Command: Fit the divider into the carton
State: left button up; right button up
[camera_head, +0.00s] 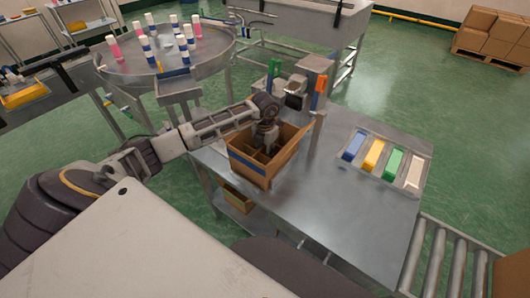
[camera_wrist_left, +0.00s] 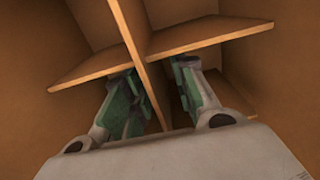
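The brown open carton (camera_head: 248,172) stands on the steel table in the head view. The divider (camera_head: 258,156) is down inside it, its crossed panels splitting the inside into cells. My left gripper (camera_head: 265,147) reaches down into the carton from above. In the left wrist view the divider (camera_wrist_left: 200,38) shows as a cross of thin boards between the carton walls (camera_wrist_left: 285,75). The fingers of my left gripper (camera_wrist_left: 157,78) stand apart on either side of one board, with a gap at the right finger. The divider's lower edges are hidden. My right gripper is not in view.
A tray (camera_head: 371,180) with blue, yellow, green and white blocks lies right of the carton. A fixture with green and orange parts (camera_head: 318,90) stands behind. A round table (camera_head: 205,60) holds several bottles. A roller conveyor (camera_head: 440,265) lies at right. The table's front right is clear.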

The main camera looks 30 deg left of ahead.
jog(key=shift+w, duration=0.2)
pick_arm(q)
jog(key=shift+r, duration=0.2)
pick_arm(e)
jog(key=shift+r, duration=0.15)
pick_arm(q)
notch_tip(320, 180, up, 5)
notch_tip(320, 180, up, 6)
jog(key=shift+f, duration=0.2)
jog(key=shift+r, duration=0.7)
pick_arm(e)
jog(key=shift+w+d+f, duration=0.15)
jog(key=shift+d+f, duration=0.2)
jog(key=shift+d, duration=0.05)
